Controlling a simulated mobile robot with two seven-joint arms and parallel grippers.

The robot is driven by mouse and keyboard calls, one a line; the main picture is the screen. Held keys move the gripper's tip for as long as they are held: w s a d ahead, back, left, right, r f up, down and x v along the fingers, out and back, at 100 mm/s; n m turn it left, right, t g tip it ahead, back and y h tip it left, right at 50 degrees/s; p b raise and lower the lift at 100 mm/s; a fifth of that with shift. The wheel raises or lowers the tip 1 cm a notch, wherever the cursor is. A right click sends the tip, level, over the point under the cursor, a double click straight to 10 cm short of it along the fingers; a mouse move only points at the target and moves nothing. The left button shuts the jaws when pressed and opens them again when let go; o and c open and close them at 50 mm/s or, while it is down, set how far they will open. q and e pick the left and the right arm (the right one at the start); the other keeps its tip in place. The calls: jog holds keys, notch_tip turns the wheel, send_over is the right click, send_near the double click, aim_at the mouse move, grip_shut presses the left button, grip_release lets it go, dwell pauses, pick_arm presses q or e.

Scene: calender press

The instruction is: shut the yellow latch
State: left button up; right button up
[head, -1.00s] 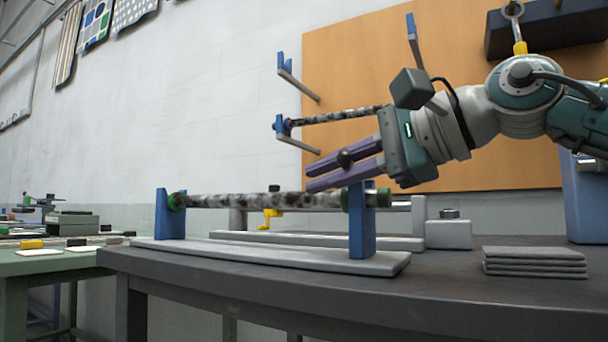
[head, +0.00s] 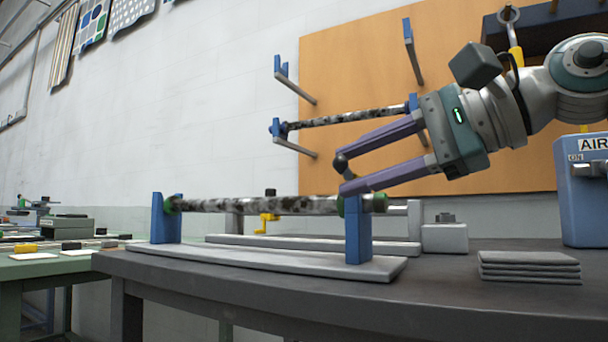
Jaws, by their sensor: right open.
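A small yellow part (head: 267,222), which looks like the yellow latch, shows behind and below the mottled roller (head: 260,205). The roller partly covers it, and I cannot tell how far it is turned. My right gripper (head: 343,176) has purple fingers spread apart, pointing left just above the roller's right end. A dark round knob (head: 340,162) shows at its fingertips; I cannot tell whether they touch it. My left gripper is not in view.
Blue posts (head: 358,230) carry the roller on a grey base plate (head: 270,259) on the dark table (head: 430,300). Stacked grey sheets (head: 530,267) lie at right, near a blue AIR box (head: 585,205). A second roller (head: 345,117) hangs on wall pegs.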

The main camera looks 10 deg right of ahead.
jog(key=v, duration=0.4)
jog(key=shift+s+d, duration=0.25)
jog(key=shift+d, duration=0.05)
jog(key=shift+r, duration=0.1)
